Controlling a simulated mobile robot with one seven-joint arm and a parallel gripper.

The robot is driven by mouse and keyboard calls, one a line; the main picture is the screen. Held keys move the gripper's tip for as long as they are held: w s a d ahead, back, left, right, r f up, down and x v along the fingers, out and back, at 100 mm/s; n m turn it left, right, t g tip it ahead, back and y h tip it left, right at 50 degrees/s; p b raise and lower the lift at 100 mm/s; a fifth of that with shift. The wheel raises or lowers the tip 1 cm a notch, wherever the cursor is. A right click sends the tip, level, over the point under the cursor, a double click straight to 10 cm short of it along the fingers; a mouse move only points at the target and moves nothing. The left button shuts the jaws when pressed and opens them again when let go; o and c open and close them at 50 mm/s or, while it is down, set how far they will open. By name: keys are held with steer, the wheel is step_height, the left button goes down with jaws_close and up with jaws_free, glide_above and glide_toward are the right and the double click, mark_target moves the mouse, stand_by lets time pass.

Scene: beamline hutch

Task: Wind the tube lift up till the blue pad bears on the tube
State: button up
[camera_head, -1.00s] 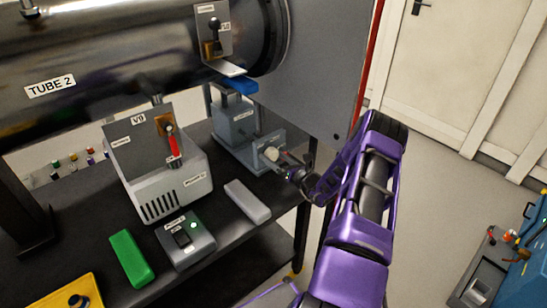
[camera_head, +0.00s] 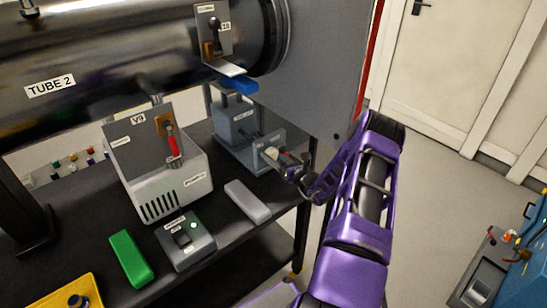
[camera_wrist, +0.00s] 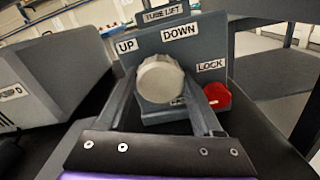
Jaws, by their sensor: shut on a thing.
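The tube lift (camera_head: 236,128) is a grey device on the bench under the right end of the steel tube (camera_head: 120,62). Its blue pad (camera_head: 240,85) is just below the tube beside a white plate; I cannot tell if pad and tube touch. In the wrist view, the lift's pale round knob (camera_wrist: 160,78) faces me below labels UP and DOWN. A red button (camera_wrist: 216,96) sits under LOCK. My gripper (camera_head: 282,163) is at the lift's front, its fingers on either side of the knob and shut on it. My gripper partly hides the knob in the head view.
A V9 valve box with a red lever (camera_head: 172,145) stands left of the lift. A grey block (camera_head: 248,202), a switch box (camera_head: 186,240) and a green block (camera_head: 131,258) lie on the bench front. A large grey panel (camera_head: 315,75) rises behind my arm.

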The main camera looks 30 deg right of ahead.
steer(key=n, duration=0.1)
steer(key=n+b, duration=0.1)
steer(key=shift+f+n+b, duration=0.2)
steer(key=shift+n+b, duration=0.1)
steer(key=shift+r+n, duration=0.15)
steer(key=shift+n, duration=0.55)
steer(key=o, duration=1.3)
steer(key=shift+o, duration=0.2)
steer(key=shift+s, duration=0.1)
steer(key=s+d, duration=0.2)
steer(key=s, duration=1.5)
steer(key=shift+d, duration=0.25)
